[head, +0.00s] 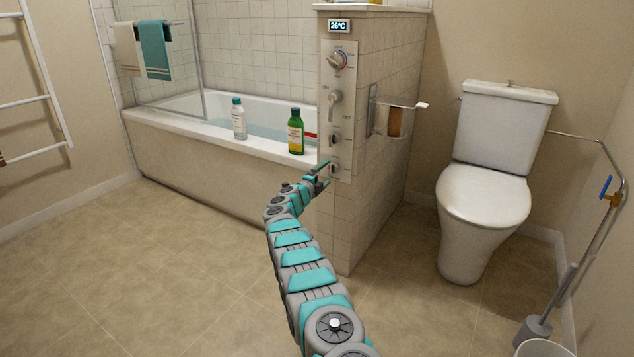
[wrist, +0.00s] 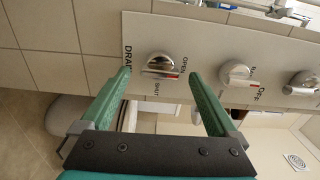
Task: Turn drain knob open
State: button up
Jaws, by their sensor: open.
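The drain knob (wrist: 160,66) is a round chrome knob with a raised grip bar and a red mark, on a pale panel. "DRAIN", "OPEN" and "SHUT" are printed around it, turned sideways in the wrist view. Which label its mark points to is not clear. In the head view the drain knob (head: 335,169) is the lowest on the control panel (head: 344,112). My gripper (head: 321,178) is just left of it. In the wrist view my gripper (wrist: 160,76) is open, its green fingers on either side of the knob, with nothing held.
Another knob marked "OFF" (wrist: 237,74) sits beside the drain knob. A green bottle (head: 296,133) and a white bottle (head: 238,120) stand on the rim of the bathtub (head: 190,160). A toilet (head: 484,190) stands at right. The floor at left is clear.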

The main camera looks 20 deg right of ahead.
jog(key=shift+s+a+r, duration=0.15)
jog(key=shift+s+a, duration=0.05)
jog(key=shift+s+a+f, duration=0.2)
jog(key=shift+s+a, duration=0.15)
jog(key=shift+a, duration=0.15)
jog(key=shift+b+v, duration=0.5)
jog(key=shift+v, duration=1.85)
jog(key=shift+r, duration=0.1)
